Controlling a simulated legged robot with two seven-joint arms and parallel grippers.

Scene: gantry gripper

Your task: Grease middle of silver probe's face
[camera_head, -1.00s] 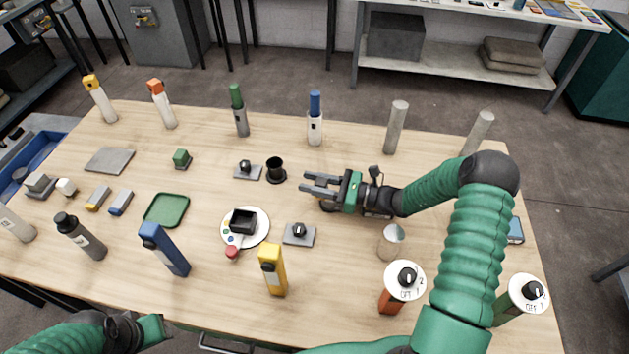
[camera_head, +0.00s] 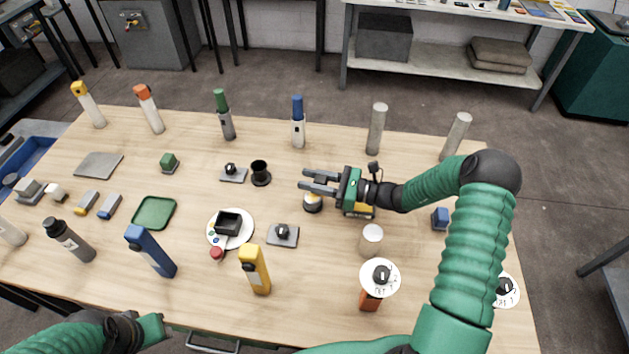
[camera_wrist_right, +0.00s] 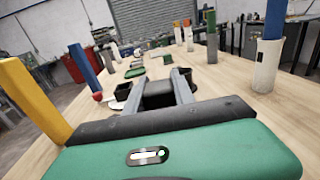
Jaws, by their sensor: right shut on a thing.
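No thing is clearly marked as the silver probe; a small grey-silver block (camera_head: 30,188) lies at the far left among similar blocks. My right gripper (camera_head: 304,183) is over the table, right of a black cup (camera_head: 261,177), with a dark-topped can (camera_head: 312,204) below it. In the right wrist view a dark block (camera_wrist_right: 158,95) shows between the two fingers, which are shut on it. From the head the block is hard to make out. My left gripper (camera_head: 155,328) is at the lower left by the table's front edge; its jaws are not clear.
Tall tubes line the back, including a blue-topped one (camera_head: 298,124) and grey cylinders (camera_head: 376,130). Yellow (camera_head: 255,270) and blue (camera_head: 150,250) bottles stand in front. A white plate (camera_head: 245,238) holds a black tray. A green tray (camera_head: 154,213) and bare wood lie left.

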